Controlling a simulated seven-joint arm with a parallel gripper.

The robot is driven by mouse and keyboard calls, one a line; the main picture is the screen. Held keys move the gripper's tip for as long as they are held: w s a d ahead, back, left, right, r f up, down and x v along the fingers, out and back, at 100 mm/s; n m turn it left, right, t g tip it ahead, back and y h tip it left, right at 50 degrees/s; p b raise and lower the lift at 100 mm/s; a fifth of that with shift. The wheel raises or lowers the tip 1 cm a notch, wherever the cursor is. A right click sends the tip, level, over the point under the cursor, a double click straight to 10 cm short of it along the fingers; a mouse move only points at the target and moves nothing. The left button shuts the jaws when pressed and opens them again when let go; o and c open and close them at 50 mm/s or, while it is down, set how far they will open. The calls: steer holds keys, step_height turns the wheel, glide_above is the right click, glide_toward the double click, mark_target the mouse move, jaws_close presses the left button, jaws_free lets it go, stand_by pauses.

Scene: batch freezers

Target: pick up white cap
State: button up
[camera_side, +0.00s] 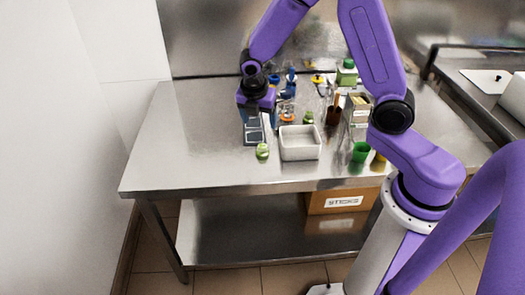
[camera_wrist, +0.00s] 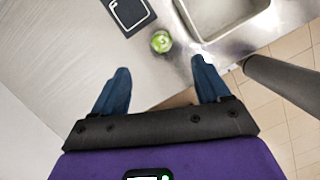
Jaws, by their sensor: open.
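I cannot make out a white cap for certain in either view. My gripper (camera_wrist: 160,68) is open and empty in the wrist view, its two blue fingers wide apart. In the side view my gripper hangs over the left-middle part of the steel table (camera_side: 190,140). A small round green item with a pale mark (camera_wrist: 161,41) lies beyond the fingertips, between them in the picture. It also shows in the side view (camera_side: 262,151), near the table's front edge.
A pale open bin (camera_side: 300,146) stands right of the green item. A dark panel with white outlines (camera_wrist: 130,10) lies left of it. A green cup (camera_side: 360,152), a green-topped bottle (camera_side: 347,72) and several small items crowd the right and back. The table's left is clear.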

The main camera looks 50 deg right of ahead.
glide_above(262, 146)
steer(key=f, duration=0.8)
steer(key=shift+s+a, duration=0.2)
steer(key=shift+a, duration=0.05)
steer(key=shift+a+x, duration=0.2)
steer(key=shift+x, duration=1.1)
steer(key=shift+a+x, duration=0.2)
steer(key=shift+x, duration=1.15)
steer(key=shift+s+f, duration=0.1)
steer(key=c, duration=1.1)
